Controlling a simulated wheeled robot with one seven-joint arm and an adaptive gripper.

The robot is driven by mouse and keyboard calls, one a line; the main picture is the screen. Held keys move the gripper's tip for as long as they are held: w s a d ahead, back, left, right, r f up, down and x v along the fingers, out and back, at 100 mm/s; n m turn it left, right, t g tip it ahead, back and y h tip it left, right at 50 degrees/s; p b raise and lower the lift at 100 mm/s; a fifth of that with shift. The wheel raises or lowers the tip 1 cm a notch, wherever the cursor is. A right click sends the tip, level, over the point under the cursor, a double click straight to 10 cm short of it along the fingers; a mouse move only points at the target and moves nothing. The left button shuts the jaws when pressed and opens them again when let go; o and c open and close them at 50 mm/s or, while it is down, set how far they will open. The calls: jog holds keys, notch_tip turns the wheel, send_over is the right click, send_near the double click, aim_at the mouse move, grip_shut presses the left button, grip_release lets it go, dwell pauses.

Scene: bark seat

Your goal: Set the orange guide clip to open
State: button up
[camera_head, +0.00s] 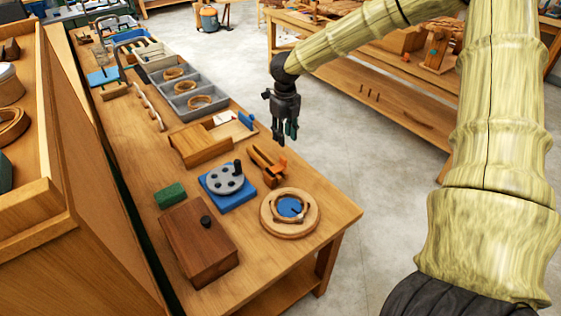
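The orange guide clip (283,164) is a small orange piece at the right end of a wooden block-like fixture (264,164) near the right edge of the bench. Its exact setting is too small to tell. My gripper (284,138) is black and points down. In the picture it appears just above the clip, apart from it, and its true height and distance are unclear. No object shows in its fingers. The finger gap is too small to judge.
The wooden bench (345,208) also holds a blue base with a grey disc (228,180), a round wooden ring with a blue centre (290,212), a brown lidded box (198,243), a green block (170,195) and grey bins (197,101). Open floor (390,195) lies to the right.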

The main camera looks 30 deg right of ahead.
aim_at(283, 157)
jog(key=shift+a+f, duration=0.2)
jog(key=shift+f, duration=0.05)
jog(key=shift+f+p, duration=1)
jog(key=shift+f, duration=4.15)
jog(key=shift+w, duration=0.1)
grip_shut()
